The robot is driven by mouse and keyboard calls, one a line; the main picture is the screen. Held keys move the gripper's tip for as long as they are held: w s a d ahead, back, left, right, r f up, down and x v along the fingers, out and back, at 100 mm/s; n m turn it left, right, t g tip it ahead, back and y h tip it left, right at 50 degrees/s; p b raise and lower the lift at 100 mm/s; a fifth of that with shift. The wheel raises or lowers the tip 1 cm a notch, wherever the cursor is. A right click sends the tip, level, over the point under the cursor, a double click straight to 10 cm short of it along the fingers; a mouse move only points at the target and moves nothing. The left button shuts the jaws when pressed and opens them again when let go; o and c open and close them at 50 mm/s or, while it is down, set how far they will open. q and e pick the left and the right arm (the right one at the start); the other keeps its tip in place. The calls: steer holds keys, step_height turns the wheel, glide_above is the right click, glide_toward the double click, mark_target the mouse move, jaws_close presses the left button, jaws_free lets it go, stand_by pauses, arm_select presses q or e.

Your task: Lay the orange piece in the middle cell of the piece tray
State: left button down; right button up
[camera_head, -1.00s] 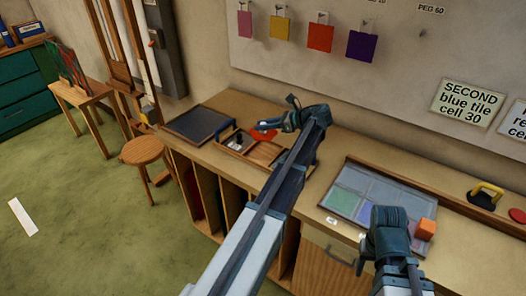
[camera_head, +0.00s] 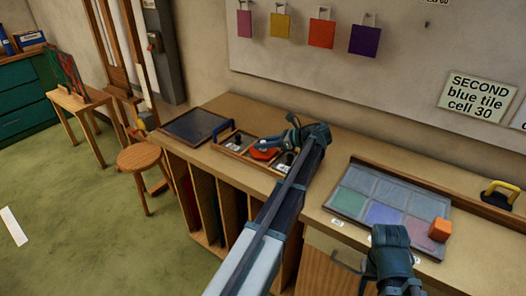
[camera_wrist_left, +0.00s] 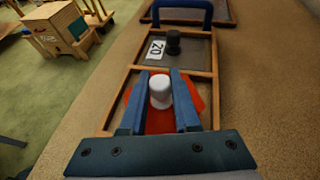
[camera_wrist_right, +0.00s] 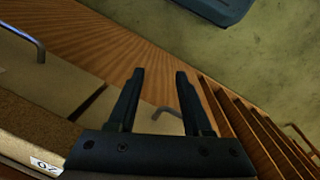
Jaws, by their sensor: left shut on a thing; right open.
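The orange piece (camera_wrist_left: 159,118), a flat red-orange plate with a white knob (camera_wrist_left: 160,92), is in my left gripper (camera_wrist_left: 160,72). The fingers are shut on the knob. The piece is over the middle cell of the piece tray (camera_head: 226,153), slightly turned to the walls; I cannot tell whether it touches the floor. In the head view the orange piece (camera_head: 264,154) shows below the left gripper (camera_head: 268,143). My right gripper (camera_wrist_right: 160,72) is open and empty, before the bench front.
A panel board (camera_head: 349,208) with pale coloured tiles lies on the right, with an orange cube (camera_head: 439,229) on its corner. A yellow handle (camera_head: 500,189) stands behind it. A dark tray (camera_head: 197,125) lies left of the piece tray. Bench top between is clear.

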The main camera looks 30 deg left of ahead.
arm_select(q)
steer(key=shift+f, duration=0.65)
steer(key=shift+r, duration=0.15)
arm_select(e)
steer(key=shift+f, duration=0.5)
steer(key=shift+f, duration=0.1)
arm_select(q)
steer(key=c, duration=0.6)
jaws_free()
steer(key=shift+c, duration=0.2)
